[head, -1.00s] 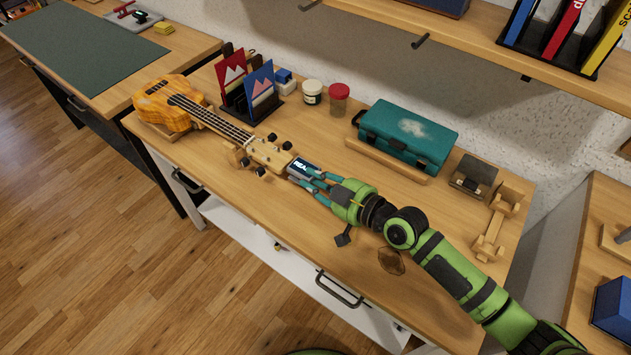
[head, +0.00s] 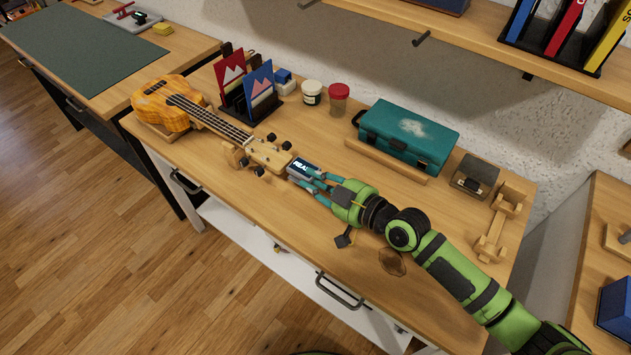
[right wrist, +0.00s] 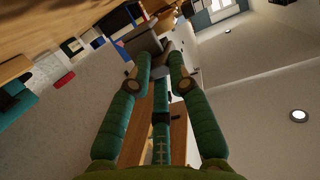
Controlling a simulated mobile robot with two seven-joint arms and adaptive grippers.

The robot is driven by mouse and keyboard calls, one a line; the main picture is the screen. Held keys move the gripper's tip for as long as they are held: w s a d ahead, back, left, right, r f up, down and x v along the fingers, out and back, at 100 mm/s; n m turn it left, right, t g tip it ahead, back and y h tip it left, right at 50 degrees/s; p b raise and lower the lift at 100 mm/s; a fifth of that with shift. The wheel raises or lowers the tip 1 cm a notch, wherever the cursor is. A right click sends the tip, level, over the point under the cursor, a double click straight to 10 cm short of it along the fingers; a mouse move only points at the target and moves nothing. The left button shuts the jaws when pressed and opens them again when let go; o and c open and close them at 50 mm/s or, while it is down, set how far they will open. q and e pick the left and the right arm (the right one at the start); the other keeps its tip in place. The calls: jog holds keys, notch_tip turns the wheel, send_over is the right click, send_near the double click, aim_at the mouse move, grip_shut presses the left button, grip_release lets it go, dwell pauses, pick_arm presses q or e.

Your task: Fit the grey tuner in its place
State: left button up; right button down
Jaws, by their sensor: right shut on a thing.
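The grey tuner (head: 304,167), with a lit dark screen showing part of a word, is between the fingers of my right gripper (head: 313,182), which is shut on it. In the right wrist view, a grey piece that looks like the tuner (right wrist: 149,42) shows between the fingertips (right wrist: 158,62). The tuner is at the free end of the headstock (head: 269,157) of an orange-brown ukulele (head: 172,101). I cannot tell whether it touches or grips the headstock. The ukulele lies with its neck on a wooden rest (head: 236,156). My left gripper is not in view.
Behind the ukulele are a stand with red and blue cards (head: 259,83), a white jar (head: 312,93) and a red-lidded jar (head: 339,98). A teal case (head: 407,136), a dark box (head: 475,176) and a wooden stand (head: 496,222) are at the right. The table's front is mostly clear.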

aim_at(303, 175)
dwell(0.7)
jog(key=shift+b, duration=0.45)
jog(key=shift+a+r+x, duration=0.1)
jog(key=shift+r+x, duration=0.05)
jog(key=shift+x, duration=0.6)
jog(key=shift+a+r+x, duration=0.1)
jog(key=shift+r+x, duration=0.05)
jog(key=shift+x, duration=0.65)
jog(key=shift+a+r+x, duration=0.1)
jog(key=shift+r+x, duration=0.1)
jog(key=shift+x, duration=0.55)
jog(key=shift+s+d, duration=0.1)
jog(key=c, duration=1.1)
grip_release()
jog(key=shift+p+v, duration=0.6)
jog(key=shift+v, duration=1.9)
